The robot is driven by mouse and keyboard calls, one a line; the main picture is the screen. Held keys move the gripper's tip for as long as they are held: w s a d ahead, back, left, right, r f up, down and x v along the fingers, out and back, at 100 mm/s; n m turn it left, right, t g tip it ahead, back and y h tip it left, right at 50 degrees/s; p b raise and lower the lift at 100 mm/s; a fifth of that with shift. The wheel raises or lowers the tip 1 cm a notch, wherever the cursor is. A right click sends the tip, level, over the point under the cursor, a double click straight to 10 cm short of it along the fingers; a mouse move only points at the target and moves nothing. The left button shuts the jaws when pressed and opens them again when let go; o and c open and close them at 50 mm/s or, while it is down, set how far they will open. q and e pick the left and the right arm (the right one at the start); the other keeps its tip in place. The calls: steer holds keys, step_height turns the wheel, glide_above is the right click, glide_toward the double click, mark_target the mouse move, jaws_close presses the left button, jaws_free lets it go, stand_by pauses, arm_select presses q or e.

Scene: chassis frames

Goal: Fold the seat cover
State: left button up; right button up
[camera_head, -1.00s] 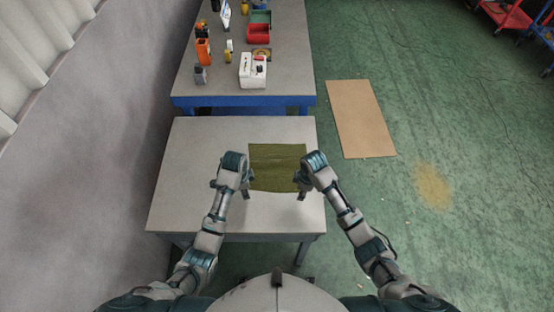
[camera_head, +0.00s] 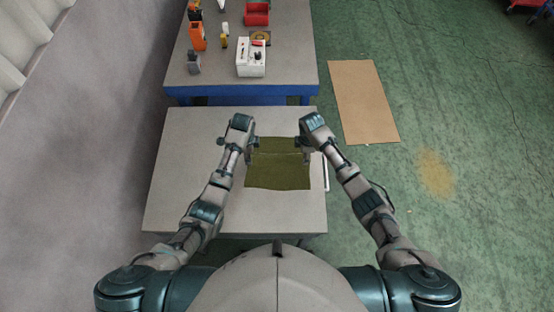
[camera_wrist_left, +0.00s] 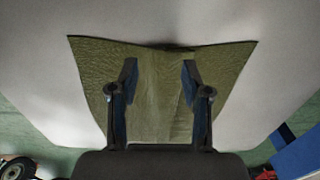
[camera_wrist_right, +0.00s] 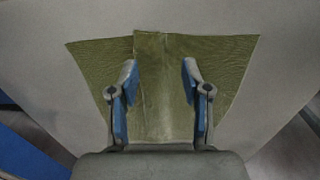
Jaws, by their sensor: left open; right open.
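The seat cover is an olive-green cloth (camera_head: 278,174) lying on the right half of the near grey table (camera_head: 200,160). A crease or edge line runs across its far part. The cover also shows in the left wrist view (camera_wrist_left: 155,95) and in the right wrist view (camera_wrist_right: 165,95), where one strip seems to overlap another part. My left gripper (camera_head: 248,157) is open at the cover's far left side. My right gripper (camera_head: 306,157) is open at its far right side. Both wrist views show cloth below the spread fingers; I cannot tell whether the fingers touch it.
A second table (camera_head: 290,65) stands beyond, with a white box (camera_head: 251,62), an orange container (camera_head: 198,38) and a red bin (camera_head: 257,14). A cardboard sheet (camera_head: 363,105) lies on the green floor at right. The near table's left part is clear.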

arm_select(q)
steer(key=shift+d+f, duration=0.1)
steer(key=shift+f, duration=1)
arm_select(e)
steer(key=shift+f, duration=1.15)
arm_select(q)
steer(key=shift+f, duration=0.1)
steer(key=shift+f+b, duration=0.55)
steer(key=shift+b, duration=0.05)
arm_select(e)
steer(key=shift+s+f, duration=0.1)
steer(key=shift+f, duration=0.55)
arm_select(q)
steer(key=shift+r, duration=0.1)
arm_select(e)
steer(key=shift+r, duration=0.1)
arm_select(q)
steer(key=shift+s, duration=0.1)
steer(key=shift+c, duration=0.3)
arm_select(e)
steer(key=shift+c, duration=0.4)
